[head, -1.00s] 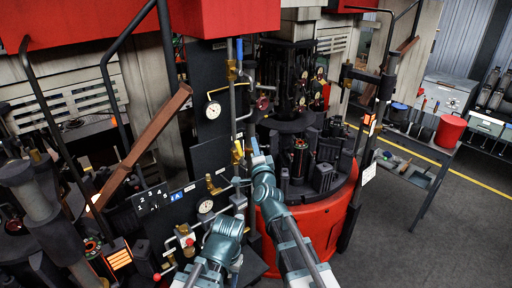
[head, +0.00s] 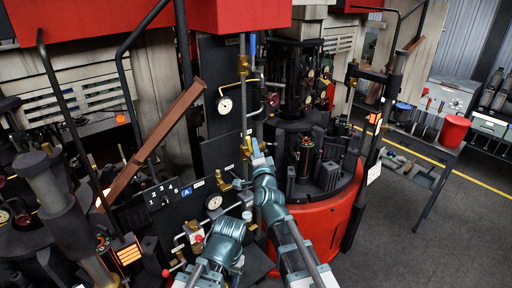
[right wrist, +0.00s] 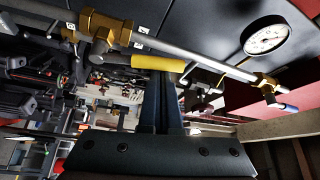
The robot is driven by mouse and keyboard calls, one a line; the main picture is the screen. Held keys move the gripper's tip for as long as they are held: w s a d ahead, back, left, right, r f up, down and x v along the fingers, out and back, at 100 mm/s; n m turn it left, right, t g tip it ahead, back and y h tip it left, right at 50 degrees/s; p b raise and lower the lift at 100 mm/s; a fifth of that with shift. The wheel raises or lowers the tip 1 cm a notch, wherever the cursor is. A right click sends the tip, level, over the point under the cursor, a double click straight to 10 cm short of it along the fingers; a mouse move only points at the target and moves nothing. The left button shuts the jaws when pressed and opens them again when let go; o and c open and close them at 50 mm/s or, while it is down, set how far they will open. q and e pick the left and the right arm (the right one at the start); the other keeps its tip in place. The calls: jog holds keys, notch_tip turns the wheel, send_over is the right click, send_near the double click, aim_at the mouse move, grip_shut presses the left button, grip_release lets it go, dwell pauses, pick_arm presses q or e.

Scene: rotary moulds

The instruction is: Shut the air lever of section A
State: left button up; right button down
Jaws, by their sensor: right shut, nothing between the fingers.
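A yellow lever handle (head: 247,146) stands nearly upright on the pipework right of the dark panel. My right gripper (head: 257,149) is shut and empty, just right of the handle. Its fingers (right wrist: 162,88) reach up to the handle's side in the right wrist view; contact is unclear. A blue plate marked A (head: 186,191) sits on the lower panel. The small labels by the valve are unreadable.
A white gauge (head: 224,106) and a lower gauge (head: 214,202) sit close by. A brass valve (head: 222,181) stands left of the yellow handle. The red round machine base (head: 318,225) stands right of my right arm. Open grey floor (head: 440,240) lies further right.

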jog(key=shift+s+a+f+n+b, duration=0.1)
jog(key=shift+s+a+n+b, duration=0.05)
jog(key=shift+n+b, duration=0.3)
jog(key=s+a+f+n+y+b, duration=0.3)
jog(key=f+n+y+b, duration=0.3)
jog(key=n, duration=1.2)
jog(key=shift+s+a+f+t+y+b, duration=0.25)
jog(key=shift+a+y+b, duration=0.6)
jog(key=shift+y+b, duration=2.15)
jog(key=shift+h+b, duration=0.75)
jog(key=shift+h, duration=0.05)
jog(key=shift+r, duration=0.15)
